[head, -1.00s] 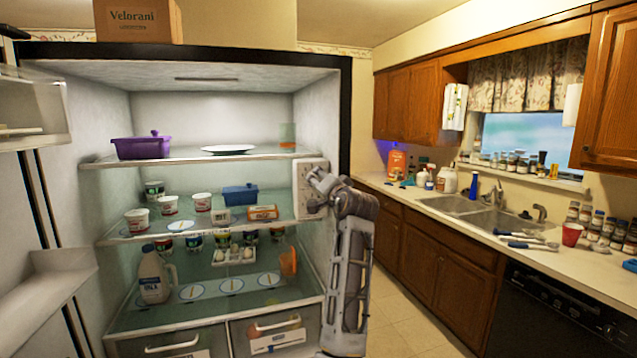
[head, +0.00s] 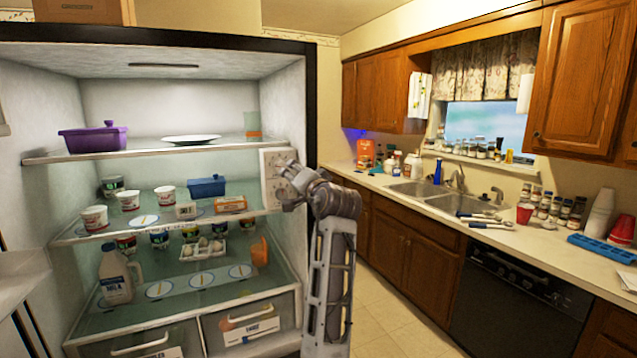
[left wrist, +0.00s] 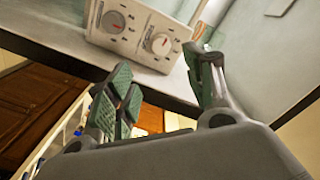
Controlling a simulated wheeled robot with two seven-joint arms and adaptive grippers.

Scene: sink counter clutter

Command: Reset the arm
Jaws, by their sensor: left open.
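My left arm rises at the middle of the head view, beside the right wall of an open fridge (head: 100,240). Its left gripper (head: 285,182) is in front of a white control panel (head: 268,160) on that wall and covers part of it. In the left wrist view my left gripper (left wrist: 160,80) is open, with nothing between its green-padded fingers. The panel with two dials (left wrist: 135,32) is just beyond the fingertips; I cannot tell whether they touch it. My right gripper is in neither view.
Fridge shelves hold a purple dish (head: 93,139), a white plate (head: 190,139), a blue container (head: 207,186), several cups and a milk jug (head: 115,275). The floor (head: 385,320) between is clear.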

